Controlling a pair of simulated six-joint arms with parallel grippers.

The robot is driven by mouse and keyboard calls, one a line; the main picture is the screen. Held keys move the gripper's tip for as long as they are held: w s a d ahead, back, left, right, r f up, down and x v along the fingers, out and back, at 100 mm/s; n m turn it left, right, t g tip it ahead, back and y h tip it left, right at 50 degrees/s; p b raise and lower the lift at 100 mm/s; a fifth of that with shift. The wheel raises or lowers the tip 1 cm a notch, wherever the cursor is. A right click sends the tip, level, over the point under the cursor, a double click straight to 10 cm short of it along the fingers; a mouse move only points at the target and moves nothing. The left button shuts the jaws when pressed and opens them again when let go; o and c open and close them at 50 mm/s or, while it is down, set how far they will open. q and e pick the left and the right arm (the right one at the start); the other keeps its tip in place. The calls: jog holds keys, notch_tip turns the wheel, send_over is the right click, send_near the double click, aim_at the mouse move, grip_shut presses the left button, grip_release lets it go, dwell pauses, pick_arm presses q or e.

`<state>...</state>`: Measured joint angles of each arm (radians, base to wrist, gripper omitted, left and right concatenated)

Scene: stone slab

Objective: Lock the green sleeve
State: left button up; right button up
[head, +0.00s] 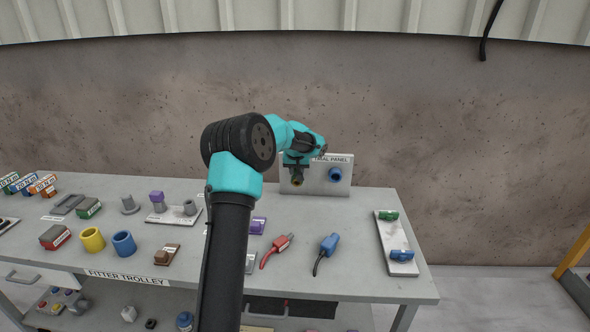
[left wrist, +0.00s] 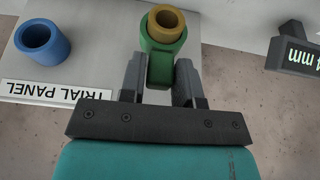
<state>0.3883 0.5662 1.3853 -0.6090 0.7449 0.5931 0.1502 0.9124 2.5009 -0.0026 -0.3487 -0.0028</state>
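The green sleeve (left wrist: 161,45) sits around a brass-coloured fitting (left wrist: 167,20) on the trial panel (head: 318,185). A green tab (left wrist: 160,70) sticks out from the sleeve toward my left gripper. My left gripper (left wrist: 161,80) is open, with one finger on each side of the tab and what looks like a narrow gap. In the head view my left gripper (head: 296,166) is in front of the panel, just above the fitting, and my arm partly hides the panel's left side. My right gripper is not in view.
A blue socket (head: 335,174) is on the panel's right side. Red (head: 277,249) and blue (head: 327,249) cabled plugs lie on the trolley top (head: 360,280). A board (head: 394,240) at right holds green and blue parts. Rings and blocks stand at left.

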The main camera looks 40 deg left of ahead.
pick_arm(q)
jog(key=o, duration=0.4)
jog(key=shift+c, duration=0.2)
jog(key=shift+r, duration=0.1)
jog(key=v, duration=1.7)
jog(key=shift+r, duration=0.1)
